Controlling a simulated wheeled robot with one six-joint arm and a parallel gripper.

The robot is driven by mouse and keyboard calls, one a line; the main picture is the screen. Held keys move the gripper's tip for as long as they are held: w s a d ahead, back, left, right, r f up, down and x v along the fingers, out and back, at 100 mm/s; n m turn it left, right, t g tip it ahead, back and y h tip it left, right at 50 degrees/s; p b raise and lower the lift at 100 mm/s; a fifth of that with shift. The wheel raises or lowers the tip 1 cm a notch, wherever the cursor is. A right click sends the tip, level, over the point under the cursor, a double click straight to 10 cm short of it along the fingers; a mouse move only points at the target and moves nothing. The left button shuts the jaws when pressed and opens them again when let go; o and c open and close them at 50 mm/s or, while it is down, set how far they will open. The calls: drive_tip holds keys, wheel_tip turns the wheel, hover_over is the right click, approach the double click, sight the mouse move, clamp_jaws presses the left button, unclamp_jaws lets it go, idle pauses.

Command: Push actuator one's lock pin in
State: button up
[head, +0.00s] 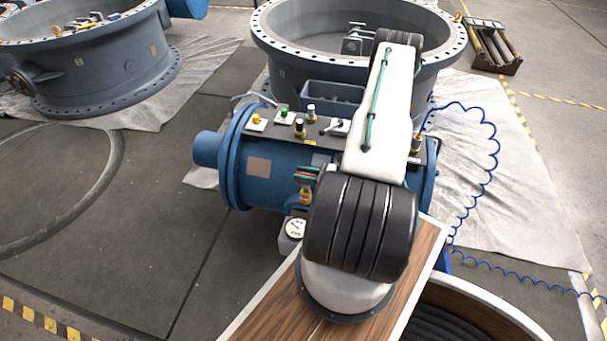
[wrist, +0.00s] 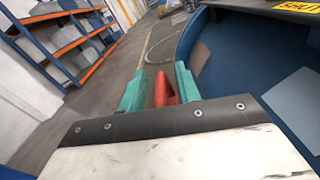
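Actuator one appears to be the blue cylinder (head: 270,165) in the middle of the head view, lying on its side. Its top panel carries black knobs with light collars (head: 300,128) and (head: 311,112); I cannot tell which control is the lock pin. My gripper (head: 307,173) is at the cylinder's near side, below the panel, partly hidden by my arm. In the wrist view my gripper's teal fingers (wrist: 160,90) stand apart, with a red handle-like part (wrist: 162,92) between them. A gap shows beside its left side. No lock pin shows clearly in the wrist view.
The panel also has a yellow button (head: 257,119), a green button (head: 284,115) and a lever (head: 333,127). A brass fitting (head: 305,196) and a pressure gauge (head: 295,228) sit close below my gripper. A large flanged valve body (head: 280,50) stands behind.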

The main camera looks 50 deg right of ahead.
clamp_jaws()
drive_tip(key=shift+f, duration=2.05)
unclamp_jaws()
drive_tip(key=v, duration=0.8)
drive_tip(key=shift+w, duration=0.1)
